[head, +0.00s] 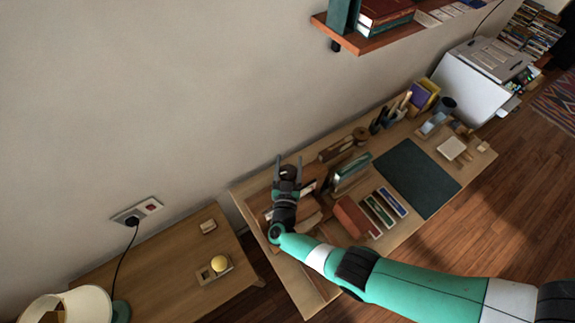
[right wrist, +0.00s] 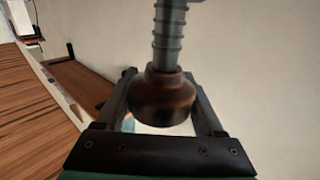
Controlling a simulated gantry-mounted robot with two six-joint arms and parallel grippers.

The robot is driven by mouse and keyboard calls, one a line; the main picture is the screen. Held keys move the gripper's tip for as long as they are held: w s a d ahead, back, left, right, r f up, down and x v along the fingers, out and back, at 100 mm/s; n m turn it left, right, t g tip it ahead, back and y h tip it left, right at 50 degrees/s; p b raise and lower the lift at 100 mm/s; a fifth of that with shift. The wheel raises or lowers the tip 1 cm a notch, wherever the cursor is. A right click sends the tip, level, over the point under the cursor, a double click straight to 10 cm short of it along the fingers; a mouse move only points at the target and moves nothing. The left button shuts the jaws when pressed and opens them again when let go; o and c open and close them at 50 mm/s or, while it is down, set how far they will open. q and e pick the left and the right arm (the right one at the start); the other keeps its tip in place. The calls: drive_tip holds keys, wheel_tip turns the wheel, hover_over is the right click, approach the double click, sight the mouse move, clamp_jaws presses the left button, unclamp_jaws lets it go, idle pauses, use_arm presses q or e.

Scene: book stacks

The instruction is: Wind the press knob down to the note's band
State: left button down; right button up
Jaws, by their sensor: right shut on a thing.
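The press knob (right wrist: 163,97) is a dark brown round knob on a grey threaded screw (right wrist: 168,30). In the head view the knob (head: 288,171) shows as a dark spot between my right fingers. My right gripper (head: 288,162) reaches over the wooden press (head: 310,213) at the left end of the desk. In the right wrist view my right gripper (right wrist: 160,78) has one finger on each side of the knob and is shut on it. My arm hides much of the press. I cannot make out the note or its band. My left gripper is in neither view.
The desk (head: 330,290) also holds a dark green mat (head: 405,178), several books standing and lying near the press, and pen holders at the back. A wall shelf (head: 385,36) hangs above.

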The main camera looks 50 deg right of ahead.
sight(287, 180)
drive_tip(key=shift+r+g, duration=0.25)
drive_tip(key=shift+g, duration=0.05)
drive_tip(key=o, duration=1.4)
drive_tip(key=shift+f, duration=0.1)
drive_tip(key=p+v, duration=0.2)
drive_tip(key=v, duration=0.8)
drive_tip(key=shift+s+a+f, duration=0.1)
drive_tip(key=shift+a+f, duration=0.05)
drive_tip(key=shift+a, duration=0.15)
drive_tip(key=shift+s+a, duration=0.3)
drive_tip(key=shift+a, duration=0.05)
